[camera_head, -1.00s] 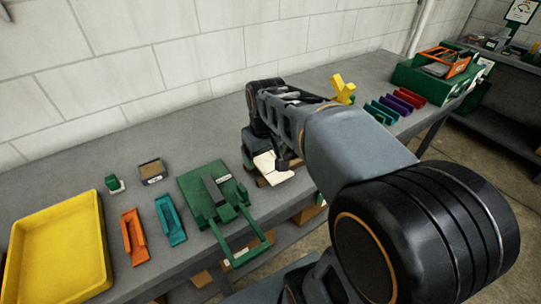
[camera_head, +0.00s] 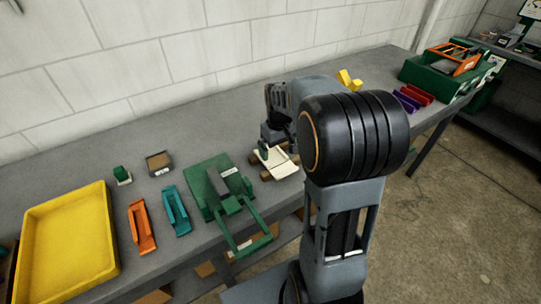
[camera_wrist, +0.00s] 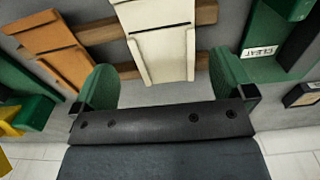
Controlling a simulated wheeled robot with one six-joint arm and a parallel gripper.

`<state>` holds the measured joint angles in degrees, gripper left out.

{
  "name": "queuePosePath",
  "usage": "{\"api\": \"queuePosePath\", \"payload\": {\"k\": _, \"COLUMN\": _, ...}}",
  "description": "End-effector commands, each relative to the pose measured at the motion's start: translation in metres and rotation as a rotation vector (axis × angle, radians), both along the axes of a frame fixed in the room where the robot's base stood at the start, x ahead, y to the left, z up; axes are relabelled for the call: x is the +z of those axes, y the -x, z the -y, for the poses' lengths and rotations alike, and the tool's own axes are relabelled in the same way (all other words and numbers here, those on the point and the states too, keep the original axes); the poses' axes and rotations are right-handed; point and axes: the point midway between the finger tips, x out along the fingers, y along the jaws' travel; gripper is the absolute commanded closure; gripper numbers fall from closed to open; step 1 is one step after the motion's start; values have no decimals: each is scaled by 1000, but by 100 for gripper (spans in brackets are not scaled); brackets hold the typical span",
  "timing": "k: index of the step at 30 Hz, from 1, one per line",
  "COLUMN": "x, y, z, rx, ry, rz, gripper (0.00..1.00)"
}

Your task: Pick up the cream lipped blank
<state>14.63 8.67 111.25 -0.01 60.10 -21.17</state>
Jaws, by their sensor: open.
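The cream lipped blank (camera_head: 284,166) lies flat across wooden bars on the bench, just right of the green folding tool. In the wrist view the blank (camera_wrist: 160,40) is at top centre, with a raised lip along each side. My gripper (camera_wrist: 163,68) is open, its two green fingers on either side of the blank's near end with gaps on both sides. Nothing is held. In the head view my gripper (camera_head: 271,146) is at the blank's left and back side, partly hidden by my arm.
The wrist view shows an orange-brown blank (camera_wrist: 55,42) beside the cream one on the bars. The green folding tool (camera_head: 212,180) stands close by. Teal (camera_head: 174,211) and orange (camera_head: 141,228) pieces and a yellow tray (camera_head: 68,285) lie further left.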

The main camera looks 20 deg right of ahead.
Motion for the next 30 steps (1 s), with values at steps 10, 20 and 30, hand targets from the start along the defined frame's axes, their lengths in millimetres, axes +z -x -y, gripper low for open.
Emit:
{"api": "queuePosePath", "payload": {"k": 10, "x": -41, "y": -1, "z": -1, "rx": 0, "ry": -1, "rz": -4, "gripper": 0}}
{"api": "queuePosePath", "payload": {"k": 20, "x": -52, "y": -1, "z": -1, "rx": 0, "ry": 0, "rz": 1, "gripper": 0}}
{"api": "queuePosePath", "payload": {"k": 30, "x": -52, "y": -1, "z": -1, "rx": 0, "ry": 0, "rz": 1, "gripper": 26}}
